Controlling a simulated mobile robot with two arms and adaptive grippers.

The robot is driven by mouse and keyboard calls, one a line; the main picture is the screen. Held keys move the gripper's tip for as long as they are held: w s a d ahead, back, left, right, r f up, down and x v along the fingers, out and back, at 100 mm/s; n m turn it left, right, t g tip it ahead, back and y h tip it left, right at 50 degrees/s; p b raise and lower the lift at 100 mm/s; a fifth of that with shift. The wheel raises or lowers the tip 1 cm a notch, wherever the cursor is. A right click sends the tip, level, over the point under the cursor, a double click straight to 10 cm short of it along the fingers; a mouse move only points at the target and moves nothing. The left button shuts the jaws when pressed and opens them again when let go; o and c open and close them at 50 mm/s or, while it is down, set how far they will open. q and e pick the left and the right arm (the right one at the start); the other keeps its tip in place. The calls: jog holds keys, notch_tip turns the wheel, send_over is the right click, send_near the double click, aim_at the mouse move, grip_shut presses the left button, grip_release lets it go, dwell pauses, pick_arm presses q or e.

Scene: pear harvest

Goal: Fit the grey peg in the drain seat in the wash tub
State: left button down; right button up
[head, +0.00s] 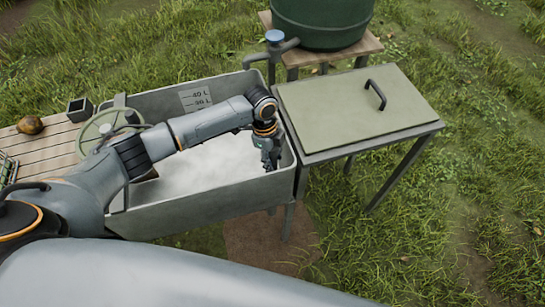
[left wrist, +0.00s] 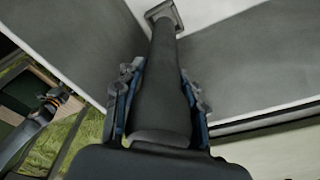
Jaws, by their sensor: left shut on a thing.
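The wash tub (head: 205,208) is a grey, open trough with a pale floor, left of centre in the head view. My left gripper (head: 271,164) points down inside its right end. In the left wrist view my left gripper (left wrist: 160,103) is shut on the dark grey peg (left wrist: 163,85), with a finger on each side. The peg's far end meets the small square drain seat (left wrist: 177,17) at the top of that view. I cannot tell whether the tip is in the seat or just above it. The gripper hides the peg in the head view. My right gripper is not in view.
A table with a pale green top (head: 345,112) and a dark handle stands close right of the tub. A green tank (head: 322,22) and a tap (head: 274,38) are behind. A green handwheel (head: 98,128) is at the tub's left end. A pear (head: 30,124) lies on a slatted bench.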

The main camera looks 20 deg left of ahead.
pick_arm(q)
jog(key=shift+f, duration=0.1)
jog(key=shift+f+b, duration=0.5)
jog(key=shift+f, duration=0.6)
jog(key=shift+f+b, duration=0.55)
jog(key=shift+f, duration=0.6)
dwell(0.5)
jog(key=shift+c, duration=1.1)
grip_release()
